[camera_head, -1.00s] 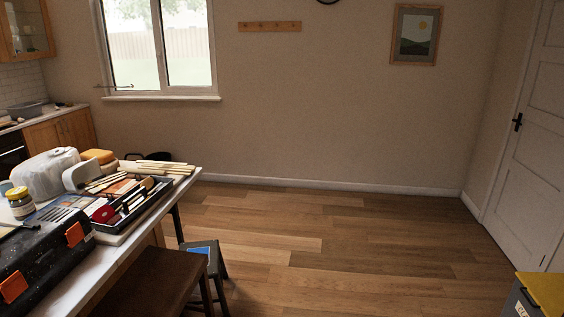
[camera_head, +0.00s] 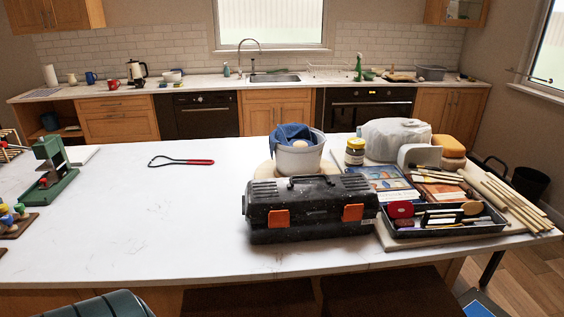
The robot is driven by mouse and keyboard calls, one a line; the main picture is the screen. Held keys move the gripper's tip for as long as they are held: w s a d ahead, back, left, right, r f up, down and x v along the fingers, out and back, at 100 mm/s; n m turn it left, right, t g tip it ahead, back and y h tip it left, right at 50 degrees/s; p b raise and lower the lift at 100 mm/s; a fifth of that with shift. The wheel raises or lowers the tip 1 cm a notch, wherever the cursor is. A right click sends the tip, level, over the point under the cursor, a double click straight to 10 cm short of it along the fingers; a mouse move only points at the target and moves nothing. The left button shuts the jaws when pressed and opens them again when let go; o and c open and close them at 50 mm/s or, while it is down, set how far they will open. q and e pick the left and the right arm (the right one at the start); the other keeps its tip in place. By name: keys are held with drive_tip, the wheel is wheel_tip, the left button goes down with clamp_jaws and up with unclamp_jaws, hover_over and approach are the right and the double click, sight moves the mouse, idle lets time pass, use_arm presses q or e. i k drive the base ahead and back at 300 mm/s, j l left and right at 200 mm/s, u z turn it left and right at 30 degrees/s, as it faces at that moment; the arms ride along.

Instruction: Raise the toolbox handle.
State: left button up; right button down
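The toolbox (camera_head: 310,212) is black with two orange latches and stands shut near the front edge of the white table, right of centre in the head view. Its dark handle (camera_head: 311,181) is on top of the lid; at this size I cannot tell clearly whether it lies flat or stands up. Neither of my grippers shows in the head view.
A grey bucket with a blue cloth (camera_head: 297,155) stands just behind the toolbox. A tool tray (camera_head: 445,221) lies close on its right. A red-handled loop tool (camera_head: 181,161) and a green press (camera_head: 53,170) are to the left. The white tabletop (camera_head: 150,235) left of the toolbox is clear.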

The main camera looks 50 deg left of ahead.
sight(310, 180)
drive_tip(key=i+l+u, duration=0.3)
drive_tip(key=u, duration=0.2)
drive_tip(key=i+l+u, duration=0.2)
drive_tip(key=l+u, duration=0.3)
drive_tip(key=i+l+u, duration=0.15)
drive_tip(key=l+u, duration=0.3)
drive_tip(key=i+l+u, duration=0.1)
drive_tip(key=l+u, duration=0.25)
drive_tip(key=l, duration=0.15)
